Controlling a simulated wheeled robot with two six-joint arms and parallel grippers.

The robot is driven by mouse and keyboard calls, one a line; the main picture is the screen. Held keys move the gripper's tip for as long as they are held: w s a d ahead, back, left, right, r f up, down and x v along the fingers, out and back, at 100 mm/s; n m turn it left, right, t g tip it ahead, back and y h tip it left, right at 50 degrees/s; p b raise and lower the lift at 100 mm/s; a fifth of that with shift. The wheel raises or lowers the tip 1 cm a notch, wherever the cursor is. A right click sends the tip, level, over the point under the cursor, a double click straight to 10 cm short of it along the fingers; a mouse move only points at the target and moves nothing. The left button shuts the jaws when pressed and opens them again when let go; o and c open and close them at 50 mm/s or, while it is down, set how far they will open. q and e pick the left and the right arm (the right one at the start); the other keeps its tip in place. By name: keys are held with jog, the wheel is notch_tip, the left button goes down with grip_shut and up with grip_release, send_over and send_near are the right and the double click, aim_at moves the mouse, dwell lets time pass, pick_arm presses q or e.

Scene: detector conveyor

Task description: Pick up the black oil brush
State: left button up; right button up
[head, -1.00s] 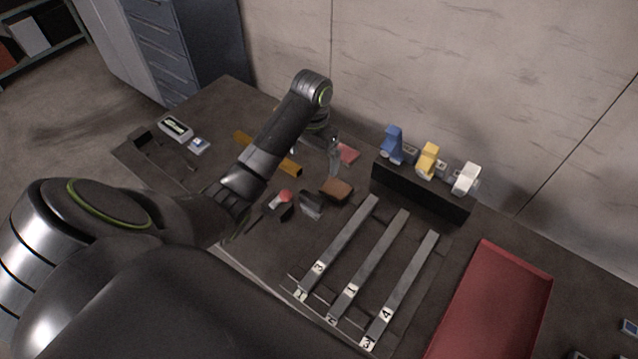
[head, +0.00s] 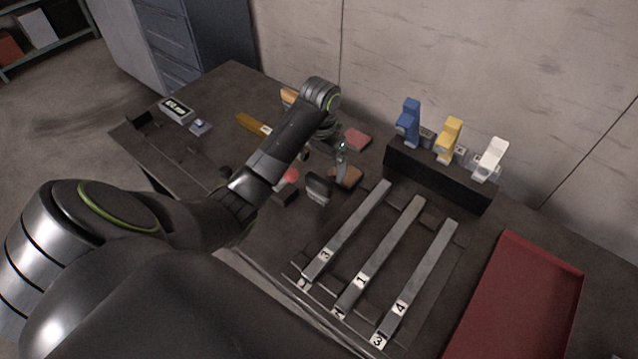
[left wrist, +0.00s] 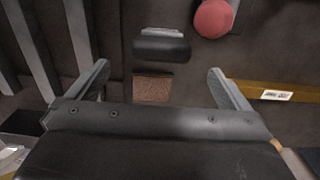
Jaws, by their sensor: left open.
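A black piece with a pale strip along one side, which looks like the black oil brush (head: 318,187), stands on the table in the head view. It also shows in the left wrist view (left wrist: 162,48), beyond the fingertips and roughly centred between them. A brown pad (head: 349,177) lies beside it; in the left wrist view this pad (left wrist: 152,88) shows between the fingers. My left gripper (head: 341,157) is open and empty above the brown pad, pointing down; both its fingers show in the left wrist view (left wrist: 162,80). My right gripper is not in view.
A red ball-shaped knob (head: 291,176) is close to the black piece. A yellow-brown bar (head: 249,124) lies to the left and a red pad (head: 356,139) behind. Numbered metal rails (head: 378,253) and a red tray (head: 520,300) lie to the right.

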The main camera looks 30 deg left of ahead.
aim_at(319, 179)
pick_arm(q)
notch_tip(319, 179, down, 2)
jog(key=shift+f+b, duration=0.1)
jog(key=shift+b, duration=0.4)
notch_tip(319, 179, down, 5)
jog(key=shift+s+a+r+p, duration=0.1)
jog(key=shift+p, duration=0.3)
jog(key=shift+c, duration=0.3)
jog(key=c, duration=1)
